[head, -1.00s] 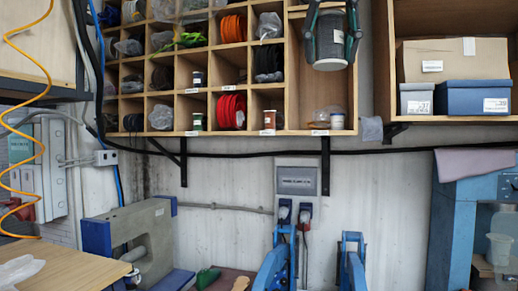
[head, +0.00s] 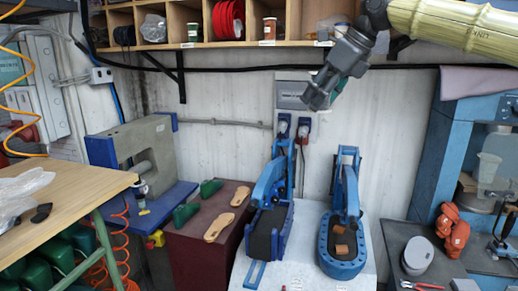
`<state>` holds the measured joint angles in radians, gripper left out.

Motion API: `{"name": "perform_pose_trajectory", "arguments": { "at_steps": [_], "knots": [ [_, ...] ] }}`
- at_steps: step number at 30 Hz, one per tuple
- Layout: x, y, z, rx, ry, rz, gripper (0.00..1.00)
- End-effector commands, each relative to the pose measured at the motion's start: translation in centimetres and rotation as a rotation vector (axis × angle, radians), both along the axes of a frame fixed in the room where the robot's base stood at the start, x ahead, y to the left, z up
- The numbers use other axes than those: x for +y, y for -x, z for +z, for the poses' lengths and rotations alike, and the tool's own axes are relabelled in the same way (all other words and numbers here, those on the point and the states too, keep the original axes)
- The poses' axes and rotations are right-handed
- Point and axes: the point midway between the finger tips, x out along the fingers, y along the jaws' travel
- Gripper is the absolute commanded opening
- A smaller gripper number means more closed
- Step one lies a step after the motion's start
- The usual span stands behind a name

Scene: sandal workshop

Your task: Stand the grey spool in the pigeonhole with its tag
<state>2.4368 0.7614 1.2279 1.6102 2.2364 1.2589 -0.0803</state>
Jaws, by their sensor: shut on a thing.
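My gripper (head: 326,88) hangs in front of the wall, below the shelf's right part, pointing down and left. It is small and dark here, and its jaws are shut. The grey spool, between the fingers a moment ago, cannot be made out clearly from the gripper's dark parts. The pigeonhole shelf (head: 230,43) shows only its bottom row at the top edge; the upper cells are out of frame. Small white tags (head: 267,43) sit on its lower edge, too small to read. My wrist partly covers the bottom right compartment.
A red coil (head: 228,20) and small spools (head: 270,28) stand in bottom cells. Below are blue presses (head: 268,215) on a white bench, a grey-blue machine (head: 135,160), a wooden table (head: 60,200) and a blue machine (head: 445,150) at right.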

Motion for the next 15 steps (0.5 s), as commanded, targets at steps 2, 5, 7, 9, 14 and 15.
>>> {"name": "perform_pose_trajectory", "arguments": {
  "at_steps": [2, 5, 7, 9, 14, 15],
  "knots": [
    [-0.1, -0.7, -2.4, 0.006, -0.002, 0.072, 0.25],
    [-0.3, -1.3, -5.2, 0.006, -0.003, 0.169, 0.25],
    [-0.4, -1.7, -7.2, 0.006, -0.003, 0.238, 0.25],
    [-0.5, -2.1, -9.2, 0.006, -0.003, 0.31, 0.25],
    [-0.8, -2.7, -14.0, 0.006, -0.004, 0.475, 0.25],
    [-0.9, -2.8, -15.2, 0.005, -0.004, 0.519, 0.25]
  ]
}}
